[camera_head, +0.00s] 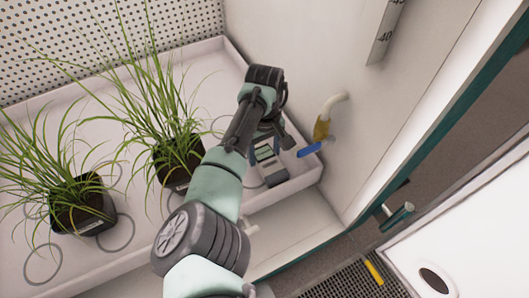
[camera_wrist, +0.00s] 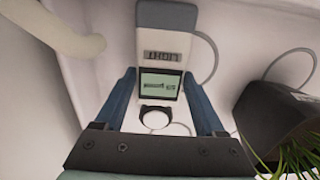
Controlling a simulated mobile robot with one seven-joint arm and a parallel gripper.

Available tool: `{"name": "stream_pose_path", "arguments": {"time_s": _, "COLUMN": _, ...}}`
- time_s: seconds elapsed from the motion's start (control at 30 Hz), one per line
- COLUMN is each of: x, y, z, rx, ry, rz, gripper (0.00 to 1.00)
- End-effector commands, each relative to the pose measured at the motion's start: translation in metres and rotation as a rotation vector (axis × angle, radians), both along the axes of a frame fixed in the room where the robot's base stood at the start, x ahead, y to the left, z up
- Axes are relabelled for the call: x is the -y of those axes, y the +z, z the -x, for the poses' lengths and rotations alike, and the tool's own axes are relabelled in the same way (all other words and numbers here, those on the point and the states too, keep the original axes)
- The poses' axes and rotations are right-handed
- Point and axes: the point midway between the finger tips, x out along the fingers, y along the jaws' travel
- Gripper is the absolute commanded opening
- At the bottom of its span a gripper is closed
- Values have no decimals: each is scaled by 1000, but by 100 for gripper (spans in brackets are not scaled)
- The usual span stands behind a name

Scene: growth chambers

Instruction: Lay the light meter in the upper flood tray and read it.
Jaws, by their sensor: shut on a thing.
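The light meter (camera_head: 271,172) is a small grey-and-white box at the front right corner of the white flood tray (camera_head: 258,202). My gripper (camera_head: 281,149) is over it with blue fingers on either side. In the wrist view my gripper (camera_wrist: 158,80) is shut on the light meter (camera_wrist: 167,18), one finger along each side. Its lit greenish display and the label LIGHT appear upside down; the display's figures are too small to read. A round white sensor (camera_wrist: 156,119) with a dark rim lies nearer the palm. I cannot tell whether the meter touches the tray floor.
Two black pots with grassy plants (camera_head: 82,205) (camera_head: 178,163) stand in the tray to the left. A pale pipe with a yellow fitting (camera_head: 322,128) comes out of the right wall beside my gripper. A thin grey cable (camera_wrist: 213,55) curves beside the meter.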

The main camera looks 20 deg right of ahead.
Motion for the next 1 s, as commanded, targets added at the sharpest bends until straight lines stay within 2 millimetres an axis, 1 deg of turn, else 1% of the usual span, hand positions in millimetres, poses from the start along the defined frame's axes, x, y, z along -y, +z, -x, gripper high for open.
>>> {"name": "stream_pose_path", "arguments": {"time_s": 0.03, "x": 1, "y": 18, "z": 0, "rx": 1, "ry": -1, "rz": 1, "gripper": 0}}
{"name": "stream_pose_path", "arguments": {"time_s": 0.2, "x": 1, "y": 49, "z": 0, "rx": 2, "ry": -1, "rz": 2, "gripper": 0}}
{"name": "stream_pose_path", "arguments": {"time_s": 0.3, "x": 1, "y": 63, "z": 0, "rx": 1, "ry": -1, "rz": 2, "gripper": 0}}
{"name": "stream_pose_path", "arguments": {"time_s": 0.4, "x": 1, "y": 72, "z": -1, "rx": 3, "ry": -2, "rz": 0, "gripper": 0}}
{"name": "stream_pose_path", "arguments": {"time_s": 0.5, "x": 1, "y": 77, "z": 0, "rx": 2, "ry": -1, "rz": 1, "gripper": 0}}
{"name": "stream_pose_path", "arguments": {"time_s": 0.77, "x": 1, "y": 82, "z": -1, "rx": 2, "ry": -1, "rz": 1, "gripper": 0}}
{"name": "stream_pose_path", "arguments": {"time_s": 0.87, "x": 1, "y": 93, "z": -1, "rx": 2, "ry": -1, "rz": 1, "gripper": 0}}
{"name": "stream_pose_path", "arguments": {"time_s": 1.0, "x": 1, "y": 122, "z": -1, "rx": 2, "ry": -1, "rz": 1, "gripper": 0}}
